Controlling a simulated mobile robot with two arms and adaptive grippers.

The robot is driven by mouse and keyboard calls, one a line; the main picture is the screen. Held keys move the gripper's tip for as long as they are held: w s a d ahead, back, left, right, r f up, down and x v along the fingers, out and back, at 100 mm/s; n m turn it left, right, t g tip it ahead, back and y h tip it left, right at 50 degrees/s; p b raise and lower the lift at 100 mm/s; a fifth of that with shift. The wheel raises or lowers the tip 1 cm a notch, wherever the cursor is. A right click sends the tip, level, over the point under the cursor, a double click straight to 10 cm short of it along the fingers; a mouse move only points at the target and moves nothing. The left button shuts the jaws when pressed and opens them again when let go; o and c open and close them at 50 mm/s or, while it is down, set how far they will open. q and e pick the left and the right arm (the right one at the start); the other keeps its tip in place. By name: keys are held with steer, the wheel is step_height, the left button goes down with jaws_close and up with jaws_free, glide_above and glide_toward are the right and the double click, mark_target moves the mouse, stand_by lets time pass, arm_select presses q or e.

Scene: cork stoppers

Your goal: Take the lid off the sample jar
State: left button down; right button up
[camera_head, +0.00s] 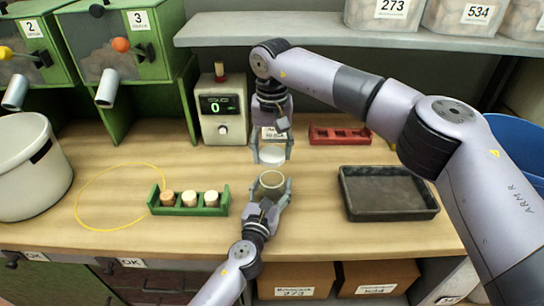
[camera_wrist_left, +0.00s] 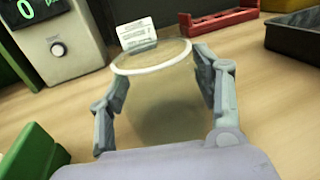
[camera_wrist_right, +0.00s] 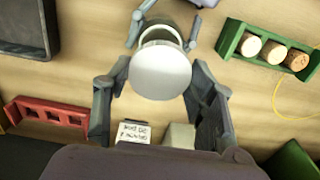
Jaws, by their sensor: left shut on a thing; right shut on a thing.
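The sample jar (camera_head: 271,187), a translucent beige cylinder, stands upright between the fingers of my left gripper (camera_head: 269,192), which is shut on it. Its open rim shows in the left wrist view, where the jar (camera_wrist_left: 155,105) fills the space between the fingers. The white round lid (camera_head: 271,155) is off the jar, held in my right gripper (camera_head: 272,150) just behind and above it. The right wrist view shows the lid (camera_wrist_right: 160,70) face on between the fingers, overlapping part of the jar's rim behind it.
A green rack (camera_head: 189,209) with several corks stands left of the jar. A black tray (camera_head: 388,215) lies to the right. A red rack (camera_head: 340,136), a small white card (camera_head: 273,133) and a device with a display (camera_head: 220,112) are behind. The bench between jar and tray is clear.

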arm_select(q)
steer(key=shift+c, duration=2)
jaws_free()
steer(key=shift+s, duration=0.1)
steer(key=v, duration=1.1)
steer(key=shift+s+a, duration=0.15)
steer(key=shift+s, duration=0.25)
